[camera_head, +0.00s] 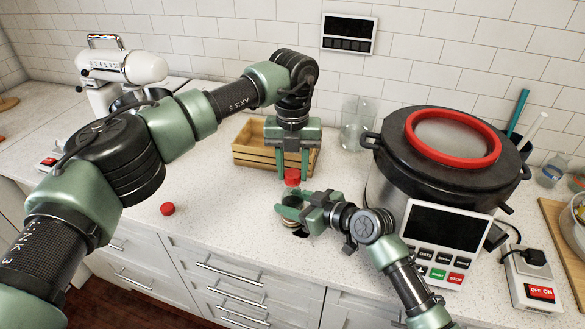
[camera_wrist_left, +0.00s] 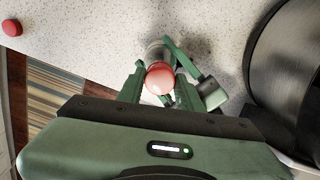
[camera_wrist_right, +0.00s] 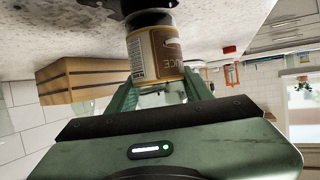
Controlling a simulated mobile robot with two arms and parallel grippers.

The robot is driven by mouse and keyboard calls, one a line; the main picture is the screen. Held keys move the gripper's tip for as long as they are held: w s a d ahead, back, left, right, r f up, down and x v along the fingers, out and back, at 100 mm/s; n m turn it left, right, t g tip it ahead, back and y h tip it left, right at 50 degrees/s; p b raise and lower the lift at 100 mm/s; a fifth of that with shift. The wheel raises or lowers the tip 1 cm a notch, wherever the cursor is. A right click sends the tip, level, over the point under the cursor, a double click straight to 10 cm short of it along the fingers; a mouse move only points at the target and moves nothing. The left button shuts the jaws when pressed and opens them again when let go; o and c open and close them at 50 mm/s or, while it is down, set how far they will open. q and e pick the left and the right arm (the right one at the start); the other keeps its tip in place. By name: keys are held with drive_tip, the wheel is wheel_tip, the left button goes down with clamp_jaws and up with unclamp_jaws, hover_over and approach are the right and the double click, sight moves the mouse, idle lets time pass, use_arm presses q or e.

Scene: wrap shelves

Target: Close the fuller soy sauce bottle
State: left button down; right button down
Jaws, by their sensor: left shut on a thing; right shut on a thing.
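My left gripper (camera_head: 292,172) points down and is shut on a red cap (camera_head: 292,177), which also shows between its fingers in the left wrist view (camera_wrist_left: 160,78). Directly below, my right gripper (camera_head: 290,208) is shut around a soy sauce bottle (camera_head: 293,201), mostly hidden by its fingers. The bottle's tan label and dark glass show in the right wrist view (camera_wrist_right: 156,52). I cannot tell whether the cap touches the bottle's mouth, nor the liquid level. A second red cap (camera_head: 168,209) lies on the counter to the left.
A wooden crate (camera_head: 260,158) stands behind the grippers. A large black-and-steel cooker (camera_head: 385,190) with a red ring on its lid is close on the right. A glass jug (camera_head: 356,125) stands behind. A white mixer (camera_head: 122,66) is at back left.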

use_arm(q)
drive_tip(key=m, duration=0.7)
drive_tip(key=shift+m, duration=0.3)
drive_tip(key=m, duration=0.4)
drive_tip(key=shift+m, duration=0.3)
drive_tip(key=m, duration=0.4)
drive_tip(key=shift+m, duration=0.4)
drive_tip(key=m, duration=0.4)
drive_tip(key=shift+m, duration=0.4)
drive_tip(key=m, duration=0.5)
drive_tip(key=shift+m, duration=0.3)
drive_tip(key=c, duration=0.9)
unclamp_jaws()
drive_tip(key=shift+f, duration=0.1)
drive_tip(key=shift+c, duration=0.2)
